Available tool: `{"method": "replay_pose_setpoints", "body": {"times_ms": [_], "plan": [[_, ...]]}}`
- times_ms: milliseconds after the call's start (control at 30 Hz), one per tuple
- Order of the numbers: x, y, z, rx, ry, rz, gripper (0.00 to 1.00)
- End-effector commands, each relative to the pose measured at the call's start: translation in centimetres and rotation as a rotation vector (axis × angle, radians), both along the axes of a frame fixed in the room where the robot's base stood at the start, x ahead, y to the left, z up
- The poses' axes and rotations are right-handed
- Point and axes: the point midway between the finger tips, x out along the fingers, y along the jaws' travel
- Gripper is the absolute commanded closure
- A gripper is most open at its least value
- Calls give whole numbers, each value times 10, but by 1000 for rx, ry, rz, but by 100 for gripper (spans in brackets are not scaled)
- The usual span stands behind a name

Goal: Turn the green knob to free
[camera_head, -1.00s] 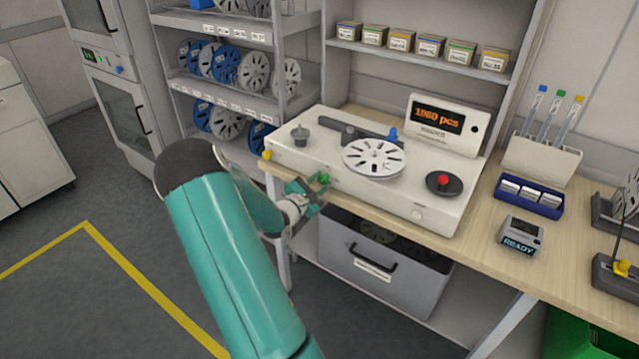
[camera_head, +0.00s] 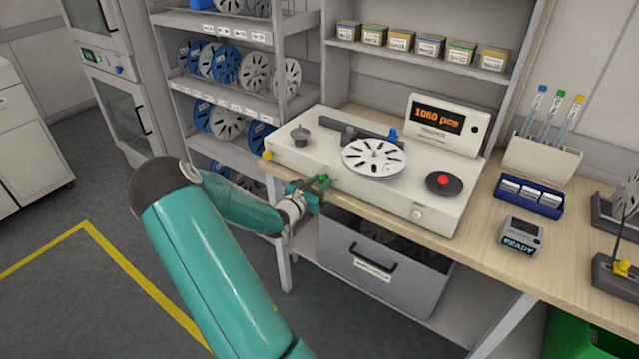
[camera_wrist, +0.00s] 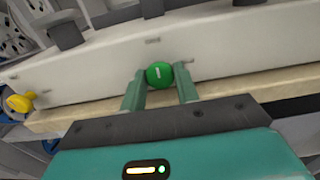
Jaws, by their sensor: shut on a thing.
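The green knob (camera_wrist: 158,73) sits on the front face of the white counting machine (camera_wrist: 100,62). It is round with a short white mark that stands near upright in the wrist view. My gripper (camera_wrist: 160,88) is shut on it, one finger on each side. In the head view my gripper (camera_head: 318,186) reaches the machine's front left from the left, and its fingers partly cover the knob (camera_head: 323,179). The machine (camera_head: 330,165) stands on the wooden bench with a white reel (camera_head: 373,158) on top.
A yellow knob (camera_head: 267,155) is at the machine's left end and also shows in the wrist view (camera_wrist: 20,103). The bench edge (camera_wrist: 60,118) runs close below my fingers. A grey drawer (camera_head: 375,265) is under the bench. A red button (camera_head: 443,180) is on the right.

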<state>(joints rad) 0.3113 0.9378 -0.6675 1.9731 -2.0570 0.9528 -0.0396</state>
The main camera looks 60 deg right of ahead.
Motion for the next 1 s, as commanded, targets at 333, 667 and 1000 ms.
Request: {"method": "replay_pose_setpoints", "body": {"times_ms": [333,667,1000], "plan": [[1,1,-1,3,7,1,92],[0,0,-1,2,5,1,48],[5,22,0,4,3,4,48]]}}
